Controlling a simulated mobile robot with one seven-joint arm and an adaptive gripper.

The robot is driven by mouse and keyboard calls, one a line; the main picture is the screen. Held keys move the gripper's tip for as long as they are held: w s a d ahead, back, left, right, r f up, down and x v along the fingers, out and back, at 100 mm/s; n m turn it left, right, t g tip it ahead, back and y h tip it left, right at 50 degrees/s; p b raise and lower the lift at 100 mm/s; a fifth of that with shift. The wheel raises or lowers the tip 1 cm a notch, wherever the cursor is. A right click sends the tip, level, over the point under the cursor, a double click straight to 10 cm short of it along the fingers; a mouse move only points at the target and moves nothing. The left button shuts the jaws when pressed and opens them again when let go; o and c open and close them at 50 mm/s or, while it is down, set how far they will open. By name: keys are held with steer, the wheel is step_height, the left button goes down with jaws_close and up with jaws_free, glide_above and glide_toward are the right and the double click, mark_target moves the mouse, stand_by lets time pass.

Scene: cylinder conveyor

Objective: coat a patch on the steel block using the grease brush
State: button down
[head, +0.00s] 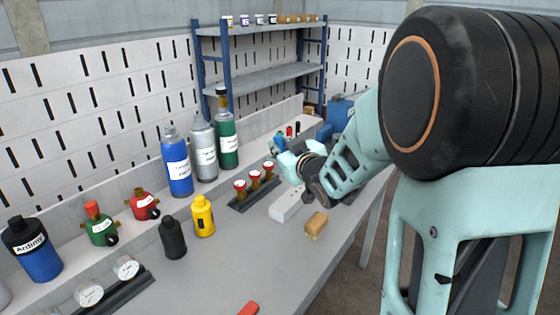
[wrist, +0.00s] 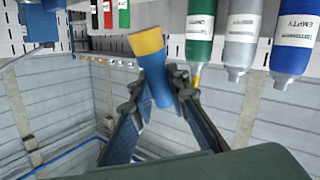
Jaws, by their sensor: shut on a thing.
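My gripper (wrist: 157,84) is shut on a blue-handled tool with a yellow band and a pale tan end, which looks like the grease brush (wrist: 158,78). Its tan end points up in the wrist view, clear of any surface there. In the head view my arm's end is over the right part of the bench, and the fingers and brush are hard to make out. A pale grey block (head: 287,205) lies on the bench below my wrist. It may be the steel block; I cannot tell for sure, nor see any coating on it.
Red-topped valves (head: 254,183) stand left of the pale block. Blue (head: 177,168), grey (head: 204,155) and green (head: 227,143) bottles stand behind.

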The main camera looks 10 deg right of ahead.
steer(key=shift+f+b, duration=1.8)
steer(key=shift+f, duration=0.85)
steer(key=shift+a, duration=0.15)
